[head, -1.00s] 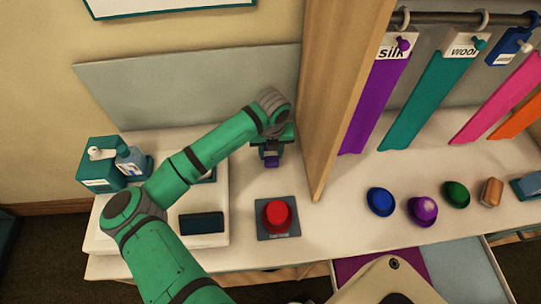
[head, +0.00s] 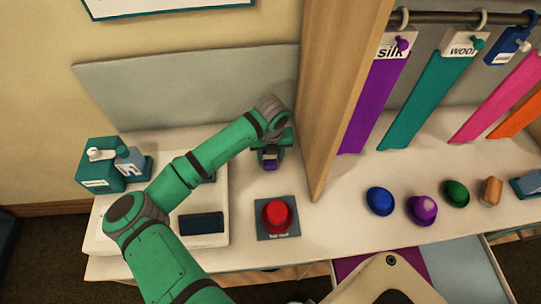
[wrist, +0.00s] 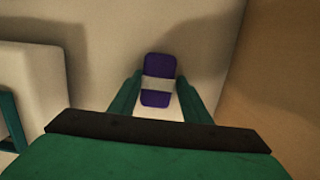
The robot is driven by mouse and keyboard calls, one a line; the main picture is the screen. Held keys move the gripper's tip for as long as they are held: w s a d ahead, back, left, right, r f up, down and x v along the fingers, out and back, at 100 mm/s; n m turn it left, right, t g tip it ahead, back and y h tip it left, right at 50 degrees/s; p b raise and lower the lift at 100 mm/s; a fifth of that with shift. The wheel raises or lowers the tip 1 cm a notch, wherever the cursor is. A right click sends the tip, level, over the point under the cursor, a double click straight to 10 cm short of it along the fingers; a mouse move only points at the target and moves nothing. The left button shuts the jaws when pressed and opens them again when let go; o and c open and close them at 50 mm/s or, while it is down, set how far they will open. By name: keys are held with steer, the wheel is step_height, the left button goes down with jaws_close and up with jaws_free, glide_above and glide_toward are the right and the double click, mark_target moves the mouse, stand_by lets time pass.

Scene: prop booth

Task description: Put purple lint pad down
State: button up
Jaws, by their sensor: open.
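The purple lint pad (wrist: 157,66) has a pale grey band across its middle. In the wrist view it is between the two fingers of my gripper (wrist: 160,97), which are apart on either side of it. In the head view the pad (head: 270,165) shows just below my gripper (head: 270,154), above or on the white counter left of the wooden post. I cannot tell whether the pad touches the counter. Part of the pad's near end is hidden in the head view.
The wooden post (head: 335,100) stands close to the right of my gripper. A red button (head: 277,214) on a grey base is nearer the front. A white tray (head: 216,239) lies to the left. Several small coloured objects, including a blue one (head: 380,201), stand right of the post.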

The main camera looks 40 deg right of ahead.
mark_target(270, 161)
steer(key=shift+w+a+f, duration=0.15)
steer(key=shift+a+f, duration=0.05)
steer(key=shift+a, duration=0.2)
steer(key=shift+r, duration=0.25)
step_height(270, 161, up, 12)
steer(key=s, duration=0.1)
steer(key=shift+s+a, duration=0.15)
stand_by(0.3)
